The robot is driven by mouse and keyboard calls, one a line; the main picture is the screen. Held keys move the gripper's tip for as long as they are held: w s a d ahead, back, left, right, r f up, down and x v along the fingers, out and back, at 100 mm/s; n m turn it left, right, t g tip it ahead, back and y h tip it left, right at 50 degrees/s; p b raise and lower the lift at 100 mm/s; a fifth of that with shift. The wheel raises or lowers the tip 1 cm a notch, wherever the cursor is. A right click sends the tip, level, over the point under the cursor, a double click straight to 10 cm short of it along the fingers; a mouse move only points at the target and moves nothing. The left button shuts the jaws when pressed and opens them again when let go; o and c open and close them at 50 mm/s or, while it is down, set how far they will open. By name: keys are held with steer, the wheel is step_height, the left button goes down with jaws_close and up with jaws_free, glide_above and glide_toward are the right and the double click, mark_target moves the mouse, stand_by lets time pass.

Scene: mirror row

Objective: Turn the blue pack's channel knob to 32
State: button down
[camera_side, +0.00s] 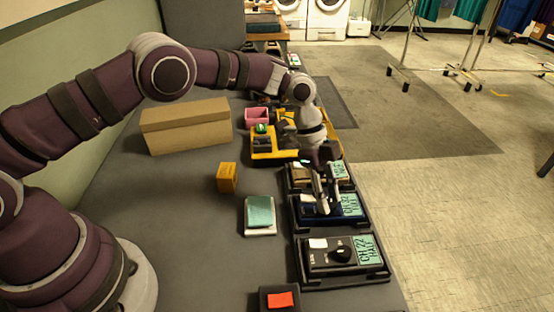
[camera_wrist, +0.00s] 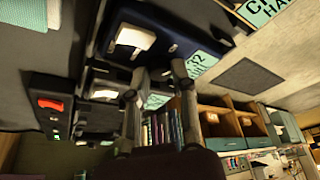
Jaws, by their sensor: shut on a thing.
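The blue pack (camera_side: 350,222) lies in a black tray, second from the front in the row at the table's right edge. It also shows in the wrist view (camera_wrist: 165,25), with a white label and a teal channel card (camera_wrist: 203,66) partly cut by a finger. My gripper (camera_side: 322,208) points down over the pack's middle, its fingers shut on the channel knob. The card's number is too small to read surely in the side view.
A black pack (camera_side: 318,260) with knob and teal card stands in front, a brown-topped pack (camera_side: 303,174) close behind. A white-and-teal block (camera_side: 260,214), an orange box (camera_side: 227,177) and a cardboard box (camera_side: 187,127) stand left. A red-marked dark box (camera_side: 280,300) is in front.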

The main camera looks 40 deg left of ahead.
stand_by(0.3)
steer(key=c, duration=0.9)
jaws_free()
steer(key=shift+r, duration=0.1)
steer(key=v, duration=1.2)
